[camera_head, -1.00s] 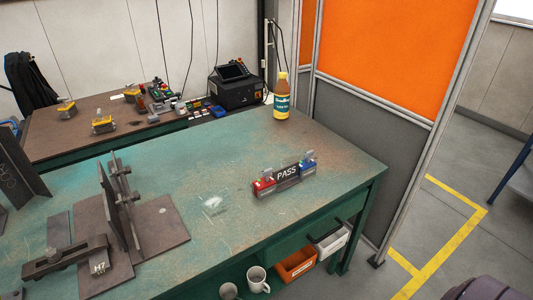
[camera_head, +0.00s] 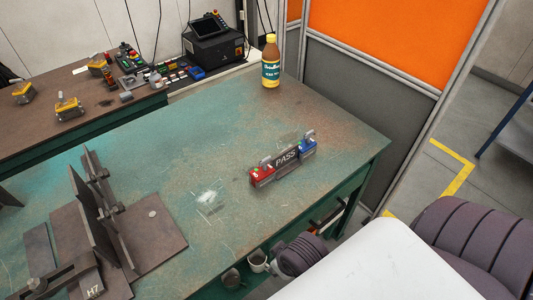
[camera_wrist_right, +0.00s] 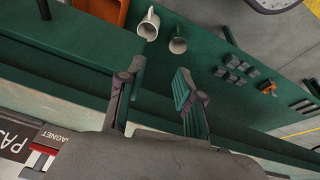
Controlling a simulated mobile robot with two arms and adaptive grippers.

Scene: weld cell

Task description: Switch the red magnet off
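The red magnet (camera_head: 262,175) stands on the green table, at the left end of a dark plate marked PASS (camera_head: 286,158). A blue magnet (camera_head: 307,148) is at the plate's right end. In the right wrist view, part of the plate (camera_wrist_right: 14,140) and a red part (camera_wrist_right: 40,158) beside a MAGNET label show at the lower left. My right gripper (camera_wrist_right: 160,70) is open and empty, with its fingers apart, and points past the table edge. It is clear of the magnets. The red magnet's switch position is too small to tell. My left gripper is not in view.
A bottle (camera_head: 271,62) stands at the table's back corner. Steel plates on a fixture (camera_head: 160,237) take up the left side. Two mugs (camera_wrist_right: 149,24) and an orange bin (camera_wrist_right: 106,9) are below the tabletop. The table between fixture and magnets is clear.

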